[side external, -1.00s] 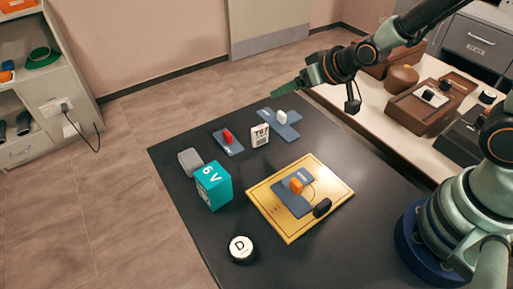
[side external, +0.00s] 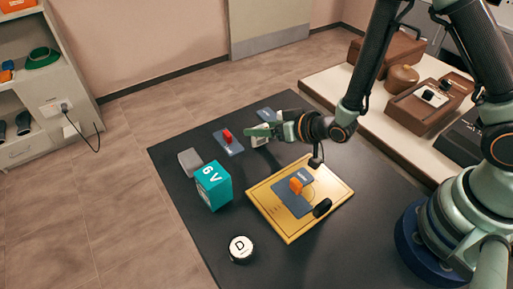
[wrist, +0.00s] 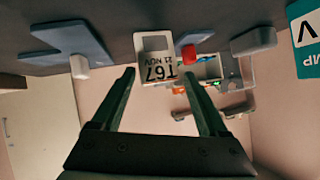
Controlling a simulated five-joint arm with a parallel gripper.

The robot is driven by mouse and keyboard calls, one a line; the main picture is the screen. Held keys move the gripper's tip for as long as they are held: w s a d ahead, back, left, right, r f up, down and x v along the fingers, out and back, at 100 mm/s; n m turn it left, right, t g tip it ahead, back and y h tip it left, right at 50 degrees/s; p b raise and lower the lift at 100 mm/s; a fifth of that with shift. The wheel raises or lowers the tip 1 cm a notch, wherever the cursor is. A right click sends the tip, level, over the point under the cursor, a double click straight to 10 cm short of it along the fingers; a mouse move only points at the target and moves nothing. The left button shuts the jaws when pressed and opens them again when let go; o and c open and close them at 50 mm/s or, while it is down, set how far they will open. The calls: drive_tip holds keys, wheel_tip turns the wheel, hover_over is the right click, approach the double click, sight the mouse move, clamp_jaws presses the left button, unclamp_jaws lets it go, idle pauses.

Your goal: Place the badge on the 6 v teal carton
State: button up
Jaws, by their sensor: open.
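I cannot tell the exact gap to the badge. The teal carton marked 6 V (side external: 213,186) stands left of the yellow board; its edge shows at the right of the wrist view (wrist: 306,38).
A yellow board (side external: 290,228) holds a blue plate with an orange block (side external: 296,186) and a black piece (side external: 322,208). A red block (side external: 227,136) on a blue plate, a grey block (side external: 190,161) and a round D puck (side external: 241,249) stand nearby.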

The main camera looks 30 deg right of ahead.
drive_tip(key=shift+x, duration=2.3)
drive_tip(key=c, duration=1.2)
drive_tip(key=shift+r, duration=0.1)
wheel_tip(320, 180, up, 19)
drive_tip(key=d+r+m+h, duration=0.1)
drive_tip(key=d+r, duration=0.2)
drive_tip(key=d, duration=0.2)
drive_tip(key=d+r+m+h, duration=0.1)
drive_tip(key=d+r, duration=0.3)
drive_tip(key=s+d+r+m+h, duration=0.1)
drive_tip(key=d+r, duration=0.3)
drive_tip(key=d, duration=0.1)
drive_tip(key=shift+s+d+r+t, duration=0.1)
drive_tip(key=shift+d+r+t, duration=0.05)
drive_tip(key=shift+d+t, duration=0.2)
drive_tip(key=shift+a, duration=0.1)
